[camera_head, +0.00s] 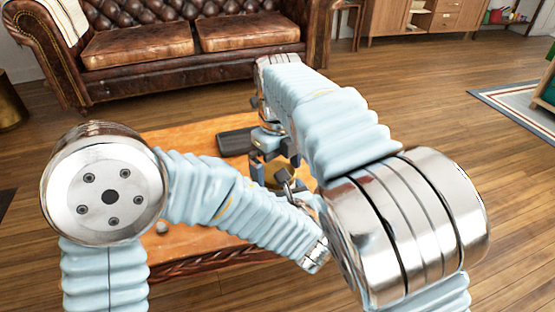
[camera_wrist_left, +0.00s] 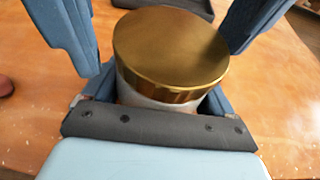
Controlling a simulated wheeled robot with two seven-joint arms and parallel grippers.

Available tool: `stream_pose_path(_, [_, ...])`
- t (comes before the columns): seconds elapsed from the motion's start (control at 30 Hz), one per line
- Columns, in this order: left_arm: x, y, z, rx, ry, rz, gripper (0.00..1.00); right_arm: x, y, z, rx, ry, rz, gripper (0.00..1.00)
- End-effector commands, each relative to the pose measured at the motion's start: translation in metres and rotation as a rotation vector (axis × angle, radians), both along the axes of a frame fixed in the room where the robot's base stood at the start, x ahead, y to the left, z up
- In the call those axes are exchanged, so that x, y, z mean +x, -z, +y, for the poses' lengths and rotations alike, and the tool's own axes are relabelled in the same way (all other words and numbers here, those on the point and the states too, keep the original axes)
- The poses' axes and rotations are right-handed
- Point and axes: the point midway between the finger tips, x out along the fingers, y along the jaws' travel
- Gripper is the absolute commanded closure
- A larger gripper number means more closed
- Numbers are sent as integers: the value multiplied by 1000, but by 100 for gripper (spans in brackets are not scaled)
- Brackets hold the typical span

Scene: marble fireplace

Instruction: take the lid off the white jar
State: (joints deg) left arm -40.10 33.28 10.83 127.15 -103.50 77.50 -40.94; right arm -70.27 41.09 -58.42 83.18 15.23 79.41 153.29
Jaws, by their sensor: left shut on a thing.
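The white jar (camera_wrist_left: 150,101) stands upright on the wooden table, with its round gold lid (camera_wrist_left: 170,45) on top. In the head view, the lid (camera_head: 274,172) shows small between my two grippers. My left gripper (camera_wrist_left: 155,100) is shut on the jar's body, below the lid; its fingers are partly hidden by the jar. My right gripper (camera_head: 275,156) comes down from above. Its blue fingers show at both sides of the lid in the left wrist view, spread apart; the left one has a gap to the lid. Whether the right one touches is unclear.
The orange-brown table (camera_head: 190,138) is largely covered by my arms. A dark flat object (camera_head: 235,141) lies behind the jar. A small round object (camera_head: 162,229) sits near the table's front left. A brown leather sofa (camera_head: 190,45) stands behind. Wooden floor is clear on the right.

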Motion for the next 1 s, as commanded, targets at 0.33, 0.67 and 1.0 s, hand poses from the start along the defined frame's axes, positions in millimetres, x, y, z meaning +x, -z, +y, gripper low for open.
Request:
stream_pose_path(0.33, [0, 0, 0, 0, 1, -1, 99, 0, 0, 0, 0, -1, 0, 32])
stream_pose_path(0.67, [0, 0, 0, 0, 0, -1, 99, 0, -1, 0, 3, -164, 1, 57])
stream_pose_path(1.0, [0, 0, 0, -1, 0, -1, 99, 0, -1, 0, 0, -294, 0, 57])
